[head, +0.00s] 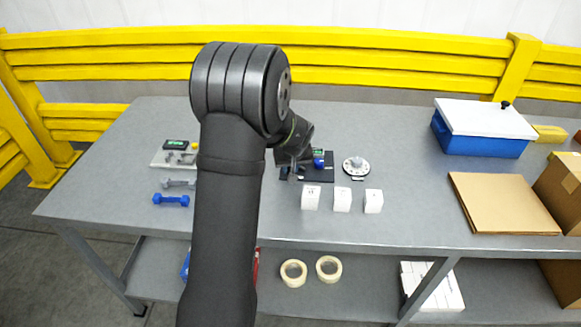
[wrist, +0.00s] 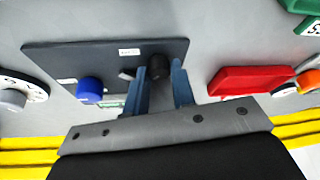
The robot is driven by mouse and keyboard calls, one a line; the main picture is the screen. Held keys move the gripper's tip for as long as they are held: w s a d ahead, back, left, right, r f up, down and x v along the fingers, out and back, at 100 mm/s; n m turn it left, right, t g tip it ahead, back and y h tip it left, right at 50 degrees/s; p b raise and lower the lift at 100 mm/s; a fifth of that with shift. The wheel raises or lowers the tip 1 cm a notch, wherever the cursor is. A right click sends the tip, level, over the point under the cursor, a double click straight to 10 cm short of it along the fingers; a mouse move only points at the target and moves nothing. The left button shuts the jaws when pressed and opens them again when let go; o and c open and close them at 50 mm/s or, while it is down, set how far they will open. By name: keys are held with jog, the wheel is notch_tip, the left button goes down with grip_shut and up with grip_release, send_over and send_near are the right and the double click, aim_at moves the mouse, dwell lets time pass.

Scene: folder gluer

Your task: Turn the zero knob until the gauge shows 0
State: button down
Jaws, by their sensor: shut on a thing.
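In the wrist view a dark panel (wrist: 60,58) carries a black knob (wrist: 157,67), a blue knob (wrist: 89,89) and small white labels too small to read. My gripper (wrist: 160,72) has its two blue fingers shut on the black knob, one on each side. A green-edged display (wrist: 112,102) on the panel is mostly hidden behind the gripper, and its reading cannot be made out. In the head view the panel (head: 322,177) and blue knob (head: 319,163) sit on the bench, partly behind my gripper (head: 297,173).
A round white dial (head: 356,167) stands right of the panel. Several white boxes (head: 342,201) stand in front. A grey unit with a display (head: 176,145) and a blue dumbbell (head: 171,200) lie left.

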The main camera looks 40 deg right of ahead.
jog(key=c, duration=1.2)
grip_release()
jog(key=v, duration=1.7)
jog(key=shift+r, duration=0.2)
jog(key=shift+f, duration=0.1)
jog(key=x, duration=1.7)
jog(key=shift+f, duration=0.15)
